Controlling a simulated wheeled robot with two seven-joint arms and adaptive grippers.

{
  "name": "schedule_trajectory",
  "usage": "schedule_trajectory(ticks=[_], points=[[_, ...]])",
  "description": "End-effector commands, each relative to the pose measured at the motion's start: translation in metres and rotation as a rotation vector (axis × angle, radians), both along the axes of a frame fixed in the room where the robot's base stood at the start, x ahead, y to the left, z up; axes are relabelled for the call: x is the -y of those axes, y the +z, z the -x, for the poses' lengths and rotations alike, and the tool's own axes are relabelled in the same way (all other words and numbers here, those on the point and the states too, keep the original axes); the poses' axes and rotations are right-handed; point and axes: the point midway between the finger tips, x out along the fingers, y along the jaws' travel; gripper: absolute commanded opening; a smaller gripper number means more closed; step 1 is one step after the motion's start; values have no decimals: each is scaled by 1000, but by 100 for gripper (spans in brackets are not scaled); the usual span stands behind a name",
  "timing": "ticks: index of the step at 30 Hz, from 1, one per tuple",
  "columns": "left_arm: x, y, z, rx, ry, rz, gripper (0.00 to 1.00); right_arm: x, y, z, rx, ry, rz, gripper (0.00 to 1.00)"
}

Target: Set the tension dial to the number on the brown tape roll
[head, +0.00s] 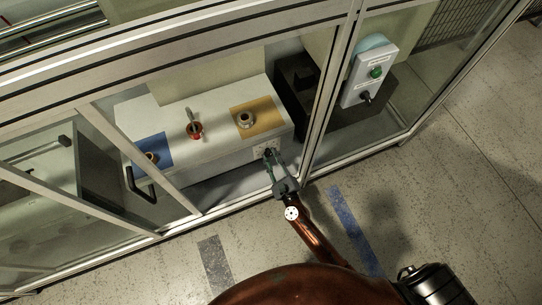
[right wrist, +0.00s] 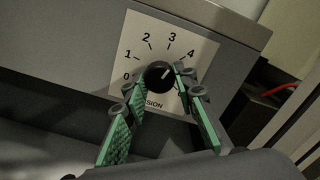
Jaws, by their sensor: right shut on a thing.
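The tension dial (right wrist: 159,75) is a round black knob on a white plate with numbers; 0 to 4 are readable and the rest is behind a finger. A small light mark on the knob points up and right, roughly between 3 and 4; I cannot tell exactly. My right gripper (right wrist: 160,80) is shut on the knob, one green finger at each side. In the head view my right gripper (head: 270,160) reaches the dial plate (head: 262,146) on the light box's front. My left gripper is not in view.
A white control box (head: 368,78) with a green button hangs right. Frame posts (head: 328,95) stand close to my right arm.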

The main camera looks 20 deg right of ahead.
Motion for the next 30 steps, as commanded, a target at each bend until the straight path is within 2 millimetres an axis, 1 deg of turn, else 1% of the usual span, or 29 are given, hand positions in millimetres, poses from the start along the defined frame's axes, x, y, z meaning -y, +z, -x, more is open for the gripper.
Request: schedule_trajectory(ticks=[1, 6, 15, 21, 30], points=[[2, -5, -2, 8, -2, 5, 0, 1, -3, 1, -3, -1, -42, 1], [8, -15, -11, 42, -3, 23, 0, 1, -3, 1, -4, -2, -179, 1], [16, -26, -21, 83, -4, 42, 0, 1, -3, 1, -6, -2, -346, 1], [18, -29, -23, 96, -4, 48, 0, 0, -2, 1, -5, -2, -398, 1], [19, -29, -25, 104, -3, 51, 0, 0, -2, 1, -6, -1, -413, 1]])
